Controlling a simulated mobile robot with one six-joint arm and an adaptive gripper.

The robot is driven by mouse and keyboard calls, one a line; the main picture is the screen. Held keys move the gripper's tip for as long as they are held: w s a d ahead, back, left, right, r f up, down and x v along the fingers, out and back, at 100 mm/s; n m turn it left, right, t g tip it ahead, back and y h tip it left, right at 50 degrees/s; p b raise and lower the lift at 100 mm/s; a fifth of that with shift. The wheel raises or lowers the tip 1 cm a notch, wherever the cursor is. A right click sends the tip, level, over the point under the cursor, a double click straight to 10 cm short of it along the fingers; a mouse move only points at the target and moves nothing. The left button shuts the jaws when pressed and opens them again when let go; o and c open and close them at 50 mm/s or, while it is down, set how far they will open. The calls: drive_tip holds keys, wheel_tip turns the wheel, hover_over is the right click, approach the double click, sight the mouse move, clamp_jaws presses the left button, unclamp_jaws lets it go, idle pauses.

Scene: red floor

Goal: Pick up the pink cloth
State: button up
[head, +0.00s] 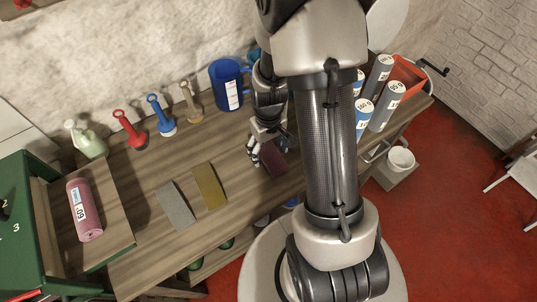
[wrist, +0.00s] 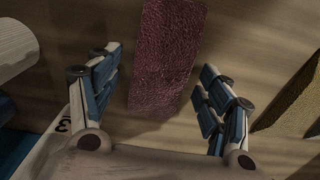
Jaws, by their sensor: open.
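The pink cloth (head: 273,159) is a flat, dark pink-maroon rectangle lying on the wooden workbench. My gripper (head: 263,148) is at its upper left edge in the head view, and my gripper and arm hide part of the cloth's surroundings. In the wrist view the cloth (wrist: 165,60) shows a rough, speckled surface and lies between my gripper's two spread fingers (wrist: 158,70). The fingers are open with nothing held; a gap of bench shows on each side of the cloth. I cannot tell how high the fingers are above the bench.
On the workbench (head: 150,255), a yellow-brown pad (head: 210,186) and a grey pad (head: 176,205) lie left of the cloth. Grey cylinders (head: 387,106) and an orange bin (head: 408,76) are at the right. A pink roll (head: 85,209) lies far left.

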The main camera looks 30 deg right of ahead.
drive_tip(key=shift+r, duration=0.1)
drive_tip(key=shift+c, duration=0.6)
drive_tip(key=c, duration=1.1)
drive_tip(key=shift+r, duration=0.1)
